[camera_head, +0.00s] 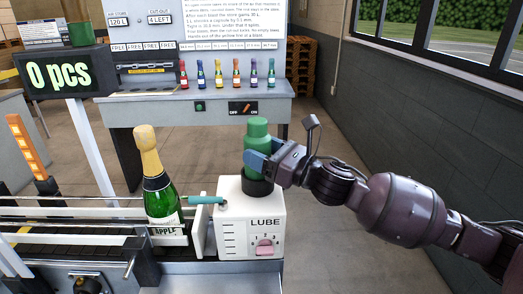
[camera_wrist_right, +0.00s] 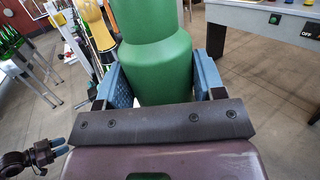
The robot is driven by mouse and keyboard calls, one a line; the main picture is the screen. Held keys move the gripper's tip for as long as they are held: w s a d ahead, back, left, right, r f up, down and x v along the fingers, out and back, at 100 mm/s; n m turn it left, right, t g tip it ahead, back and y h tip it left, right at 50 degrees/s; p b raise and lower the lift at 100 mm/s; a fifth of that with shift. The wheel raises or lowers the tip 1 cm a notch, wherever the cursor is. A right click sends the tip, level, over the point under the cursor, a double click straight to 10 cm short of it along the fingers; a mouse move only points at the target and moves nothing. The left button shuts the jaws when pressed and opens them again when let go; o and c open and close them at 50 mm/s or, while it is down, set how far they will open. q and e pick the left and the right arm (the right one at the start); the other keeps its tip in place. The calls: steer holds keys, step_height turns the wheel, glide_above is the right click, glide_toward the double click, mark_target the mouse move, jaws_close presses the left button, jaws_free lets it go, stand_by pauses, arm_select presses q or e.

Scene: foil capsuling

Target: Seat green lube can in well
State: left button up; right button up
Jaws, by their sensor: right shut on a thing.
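The green lube can (camera_head: 257,133) stands upright over the white LUBE box (camera_head: 236,215). My right gripper (camera_head: 258,160) is shut on its body, with the blue fingers on either side. The can (camera_wrist_right: 155,65) fills the middle of the right wrist view, between the fingers. The dark round well (camera_head: 257,188) on top of the box is directly below the can.
A green bottle with a gold foil top (camera_head: 162,185) stands upright on the conveyor, left of the box. A teal-ended rod (camera_head: 206,200) lies between them. A bench (camera_head: 228,108) with several small coloured bottles is behind. The floor to the right is clear.

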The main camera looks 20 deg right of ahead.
steer(key=shift+f+b, duration=0.55)
steer(key=shift+f, duration=0.25)
steer(key=shift+f+b, duration=0.35)
steer(key=shift+f, duration=0.2)
steer(key=shift+f, duration=0.25)
steer(key=shift+f+b, duration=0.2)
steer(key=shift+b, duration=0.1)
steer(key=o, duration=1.2)
steer(key=shift+o, duration=0.7)
steer(key=shift+f, duration=0.1)
